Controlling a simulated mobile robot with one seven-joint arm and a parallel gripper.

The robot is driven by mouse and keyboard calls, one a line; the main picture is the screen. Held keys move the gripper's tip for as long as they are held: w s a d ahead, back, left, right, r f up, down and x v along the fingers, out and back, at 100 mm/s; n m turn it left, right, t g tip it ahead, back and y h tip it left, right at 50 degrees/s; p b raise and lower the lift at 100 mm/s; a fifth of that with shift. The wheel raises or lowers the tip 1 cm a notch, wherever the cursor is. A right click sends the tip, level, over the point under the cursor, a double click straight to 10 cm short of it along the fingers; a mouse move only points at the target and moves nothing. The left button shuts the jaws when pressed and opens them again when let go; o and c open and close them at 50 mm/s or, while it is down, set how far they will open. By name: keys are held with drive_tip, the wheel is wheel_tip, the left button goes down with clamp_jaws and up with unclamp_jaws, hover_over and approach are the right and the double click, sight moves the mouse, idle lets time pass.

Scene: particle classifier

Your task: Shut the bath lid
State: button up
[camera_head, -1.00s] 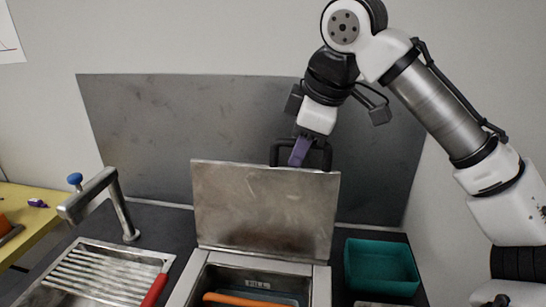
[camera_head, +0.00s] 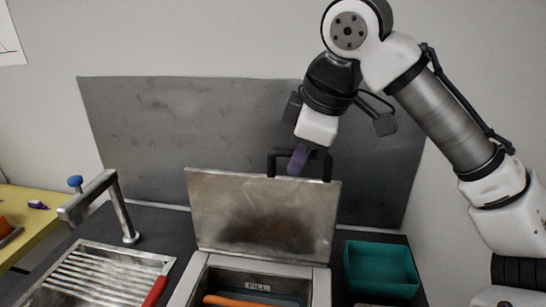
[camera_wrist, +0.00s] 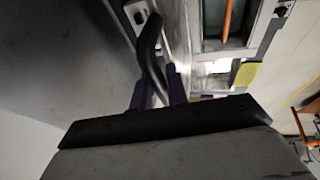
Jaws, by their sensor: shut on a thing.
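The bath lid (camera_head: 262,212) is a flat metal plate, standing open and near upright at the back of the bath (camera_head: 190,284). It has a black handle (camera_head: 273,163) at its top edge. My gripper (camera_head: 297,162) is at the handle, its purple fingers over the handle's bar. In the wrist view my gripper (camera_wrist: 158,92) has the dark curved handle (camera_wrist: 150,45) between its fingers, and it is shut on it. The fingertips are partly hidden by the handle. An orange bar (camera_head: 240,301) shows in the bath's opening, below a FILL label.
A teal bin (camera_head: 381,268) stands right of the bath. A sink with a ribbed drainer (camera_head: 95,275), a tap (camera_head: 122,207) and a red handle (camera_head: 155,291) are at left. A grey panel (camera_head: 140,135) stands behind the lid.

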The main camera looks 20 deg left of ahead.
drive_tip(key=shift+s, duration=0.3)
drive_tip(key=shift+s+d, duration=0.2)
drive_tip(key=shift+s, duration=0.7)
drive_tip(key=shift+s+d, duration=0.2)
drive_tip(key=shift+s, duration=0.65)
drive_tip(key=shift+f, duration=0.1)
drive_tip(key=shift+s+d+f, duration=0.2)
drive_tip(key=shift+s, duration=0.7)
drive_tip(key=shift+s+d+f, duration=0.15)
drive_tip(key=shift+s, duration=0.7)
